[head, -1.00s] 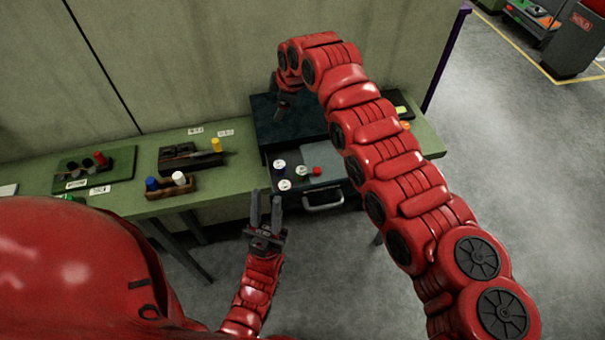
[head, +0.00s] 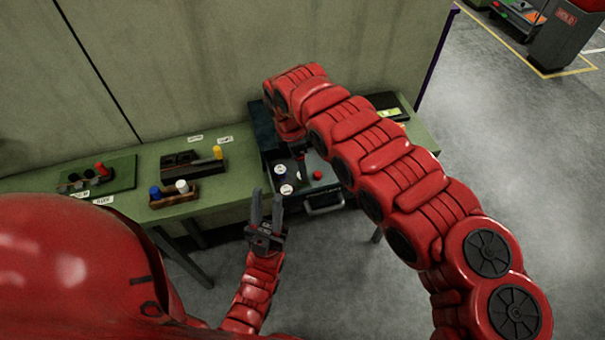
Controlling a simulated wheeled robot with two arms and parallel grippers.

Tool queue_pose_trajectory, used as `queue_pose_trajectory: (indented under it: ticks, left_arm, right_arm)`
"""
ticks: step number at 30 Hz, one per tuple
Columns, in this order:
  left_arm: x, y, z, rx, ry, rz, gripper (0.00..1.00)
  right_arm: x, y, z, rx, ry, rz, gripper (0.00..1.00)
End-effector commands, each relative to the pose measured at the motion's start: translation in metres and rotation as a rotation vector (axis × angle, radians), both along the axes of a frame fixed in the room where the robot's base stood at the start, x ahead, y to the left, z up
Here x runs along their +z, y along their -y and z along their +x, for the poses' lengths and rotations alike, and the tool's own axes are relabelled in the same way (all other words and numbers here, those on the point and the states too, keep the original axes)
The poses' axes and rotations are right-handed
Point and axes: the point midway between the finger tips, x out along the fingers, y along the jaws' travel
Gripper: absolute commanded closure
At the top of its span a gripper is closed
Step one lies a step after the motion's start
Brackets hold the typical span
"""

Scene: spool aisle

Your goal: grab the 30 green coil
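An open drawer (head: 322,202) in the dark cabinet on the bench holds small spools. Two white-topped spools (head: 286,190) (head: 281,169) stand at its left, and a red one (head: 318,175) lies to their right. I cannot make out a green coil or a "30" label; the tops are too small to read. My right arm comes over the cabinet from the right, and its gripper (head: 298,158) points down at the drawer's back, close to the spools. Its fingers are mostly hidden. My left gripper (head: 267,198) is open and empty in front of the drawer, at its left.
The green bench (head: 222,203) runs along the wall. On it are a wooden holder (head: 160,200) with blue and white spools, a dark tray (head: 180,165) near a yellow-topped item, and a green board (head: 120,178) with black and red pieces.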

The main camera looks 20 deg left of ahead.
Motion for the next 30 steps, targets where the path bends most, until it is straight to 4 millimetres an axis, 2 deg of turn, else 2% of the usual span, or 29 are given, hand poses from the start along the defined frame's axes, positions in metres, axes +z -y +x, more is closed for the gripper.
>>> queue_pose_trajectory:
  ticks: [5, 10, 15, 23, 26, 30]
  left_arm:
    - [0.008, 0.0, 0.0, 0.0, 0.0, 0.0, 0.68]
    - [0.021, 0.0, 0.0, 0.0, 0.0, 0.0, 0.68]
    - [0.022, 0.0, 0.0, 0.0, 0.0, 0.0, 0.68]
    - [0.022, 0.0, 0.0, 0.0, 0.0, 0.0, 0.68]
    - [0.022, 0.0, 0.0, 0.0, 0.0, 0.0, 0.68]
    - [0.022, 0.0, 0.0, 0.0, 0.0, 0.0, 0.68]
  right_arm:
    - [-0.012, 0.001, 0.0, 0.0, -0.003, 0.001, 0.21]
    - [-0.035, 0.002, 0.001, 0.001, -0.005, 0.0, 0.21]
    - [-0.054, 0.004, 0.003, 0.0, -0.002, 0.001, 0.21]
    - [-0.058, 0.006, 0.005, -0.001, 0.001, 0.001, 0.21]
    - [-0.058, 0.005, 0.005, -0.001, 0.001, 0.001, 0.35]
    - [-0.058, 0.005, 0.005, -0.001, 0.0, 0.001, 0.61]
